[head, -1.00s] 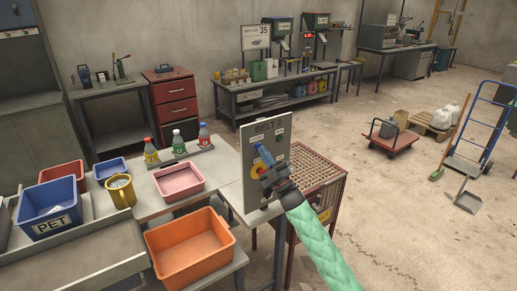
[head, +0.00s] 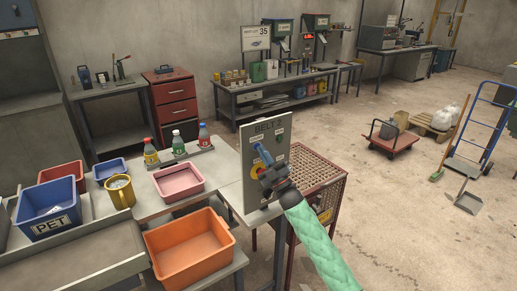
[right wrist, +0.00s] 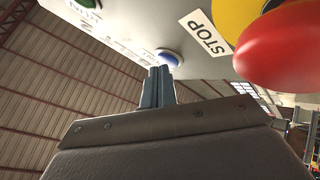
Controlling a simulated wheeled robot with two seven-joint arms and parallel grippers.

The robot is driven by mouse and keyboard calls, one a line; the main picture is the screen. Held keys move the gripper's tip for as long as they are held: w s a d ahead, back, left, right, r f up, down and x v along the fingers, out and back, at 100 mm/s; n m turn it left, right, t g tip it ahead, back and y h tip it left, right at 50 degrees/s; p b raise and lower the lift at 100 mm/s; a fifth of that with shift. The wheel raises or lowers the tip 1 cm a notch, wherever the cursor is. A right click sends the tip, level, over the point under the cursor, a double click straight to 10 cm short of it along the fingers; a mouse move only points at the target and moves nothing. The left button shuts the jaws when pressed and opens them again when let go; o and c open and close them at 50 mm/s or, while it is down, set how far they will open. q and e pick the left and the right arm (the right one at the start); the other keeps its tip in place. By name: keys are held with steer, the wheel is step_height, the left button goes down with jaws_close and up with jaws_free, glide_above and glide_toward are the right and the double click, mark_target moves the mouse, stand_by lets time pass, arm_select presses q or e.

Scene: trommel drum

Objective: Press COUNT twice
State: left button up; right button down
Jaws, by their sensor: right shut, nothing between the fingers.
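The grey BELT 2 panel (head: 252,185) stands upright at the right end of the near table. My right gripper (head: 258,148) is shut and empty, its fingers pointing at the panel's upper part. In the right wrist view its fingertips (right wrist: 160,70) overlap the lower edge of a blue button (right wrist: 168,58); I cannot tell whether they touch it. A red mushroom button (right wrist: 285,45) on a yellow base, labelled STOP, is to the right. A green button (right wrist: 88,3) shows at the top left. The lettering near the blue button is inverted and hard to read. My left gripper is out of view.
The near table holds a pink tray (head: 180,194), a yellow mug (head: 121,203), a blue PET bin (head: 50,234) and several bottles. An orange bin (head: 188,271) is left of the panel.

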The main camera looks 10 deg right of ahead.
steer(key=shift+s, duration=0.1)
steer(key=shift+s+d, duration=0.3)
steer(key=shift+s, duration=0.45)
steer(key=s, duration=0.1)
steer(key=s+d, duration=0.1)
steer(key=s, duration=0.2)
steer(key=shift+s+d, duration=0.35)
steer(key=shift+f+h, duration=0.15)
steer(key=shift+h, duration=0.15)
stand_by(0.4)
